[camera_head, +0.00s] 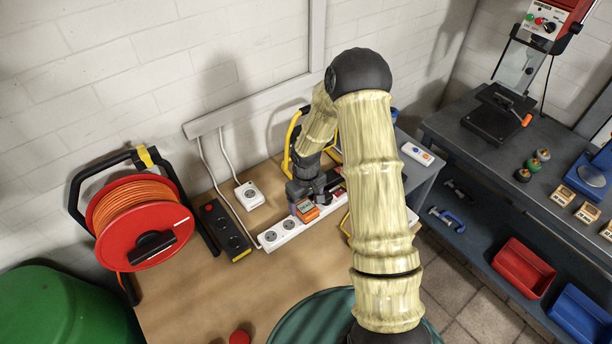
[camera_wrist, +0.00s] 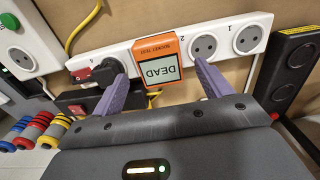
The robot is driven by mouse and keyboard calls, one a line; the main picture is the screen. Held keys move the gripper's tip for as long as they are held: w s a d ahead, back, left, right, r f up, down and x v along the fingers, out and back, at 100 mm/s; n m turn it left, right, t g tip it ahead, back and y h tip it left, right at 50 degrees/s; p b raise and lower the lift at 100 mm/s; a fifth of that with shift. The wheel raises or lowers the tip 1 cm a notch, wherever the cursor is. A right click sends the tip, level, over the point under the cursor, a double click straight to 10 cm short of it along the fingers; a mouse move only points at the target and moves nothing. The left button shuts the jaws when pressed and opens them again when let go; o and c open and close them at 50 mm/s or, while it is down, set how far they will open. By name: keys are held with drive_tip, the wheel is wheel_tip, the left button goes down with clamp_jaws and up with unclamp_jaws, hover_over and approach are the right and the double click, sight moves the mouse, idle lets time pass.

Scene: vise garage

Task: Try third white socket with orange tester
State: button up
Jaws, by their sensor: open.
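The white power strip (camera_wrist: 228,30) lies on the brown bench, also in the head view (camera_head: 286,233). The orange tester (camera_wrist: 154,45), also in the head view (camera_head: 309,214), sits on the strip in the third position from the right end in the wrist view, covering that socket. Its screen reads DEAD, upside down in the wrist view. Sockets one (camera_wrist: 252,40) and two (camera_wrist: 203,47) are empty. A black plug with a red part (camera_wrist: 97,72) sits beyond the tester. My gripper (camera_wrist: 158,68) is open, its purple fingers either side of the tester with visible gaps.
A red cable reel (camera_head: 140,222) stands at the bench's left. Yellow cable loops near the strip. The bench's front left is mostly clear.

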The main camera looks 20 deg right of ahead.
wheel_tip(320, 180, up, 14)
drive_tip(key=b, duration=0.2)
idle(0.5)
drive_tip(key=s+r+m+t, duration=0.1)
drive_tip(key=s+r+m, duration=0.1)
drive_tip(key=s, duration=0.6)
drive_tip(key=s+r+m+t, duration=0.1)
drive_tip(key=s+r+m, duration=0.1)
drive_tip(key=s, duration=0.7)
drive_tip(key=shift+r+m+t, duration=0.3)
drive_tip(key=shift+r, duration=0.35)
idle(0.8)
drive_tip(key=shift+s, duration=0.25)
drive_tip(key=shift+w+d, duration=0.15)
drive_tip(key=shift+d, duration=0.1)
